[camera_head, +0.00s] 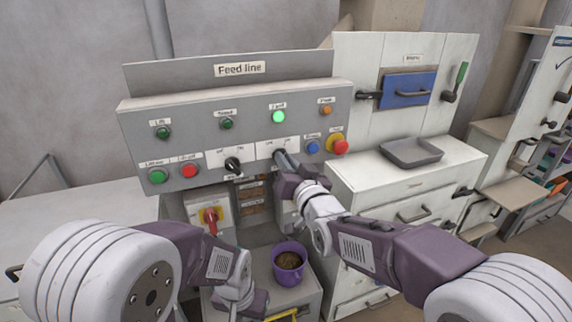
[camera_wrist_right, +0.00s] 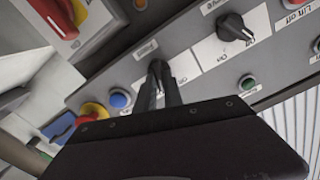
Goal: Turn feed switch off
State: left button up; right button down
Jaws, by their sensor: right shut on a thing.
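The grey "Feed line" panel (camera_head: 240,95) stands ahead of me. My right gripper (camera_head: 283,158) is at its lower right rotary switch, fingers closed together on the knob. In the right wrist view the two dark fingers (camera_wrist_right: 162,80) meet at the panel and largely hide that knob, so its angle cannot be read. A green lamp (camera_head: 278,117) above it is lit. A second black rotary switch (camera_head: 233,164) sits to the left, clear of the gripper; it also shows in the wrist view (camera_wrist_right: 235,27). My left gripper (camera_head: 243,298) is low, near the bucket, its jaws unclear.
A blue button (camera_head: 312,147) and a red emergency stop (camera_head: 338,146) sit close right of my right gripper. A purple bucket (camera_head: 289,277) of brown pellets stands below. A red-handled isolator (camera_head: 211,219) is lower left. A white cabinet with a grey tray (camera_head: 411,152) is at right.

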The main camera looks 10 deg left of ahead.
jog(key=n+b, duration=0.1)
jog(key=n, duration=0.4)
jog(key=n+b, duration=0.2)
jog(key=n, duration=0.2)
jog(key=shift+s+a+n, duration=0.15)
jog(key=shift+a+n, duration=0.05)
jog(key=shift+n, duration=0.2)
dwell(0.4)
jog(key=c, duration=1.5)
grip_release()
jog(key=shift+o, duration=0.2)
jog(key=b+v, duration=0.1)
jog(key=v, duration=0.8)
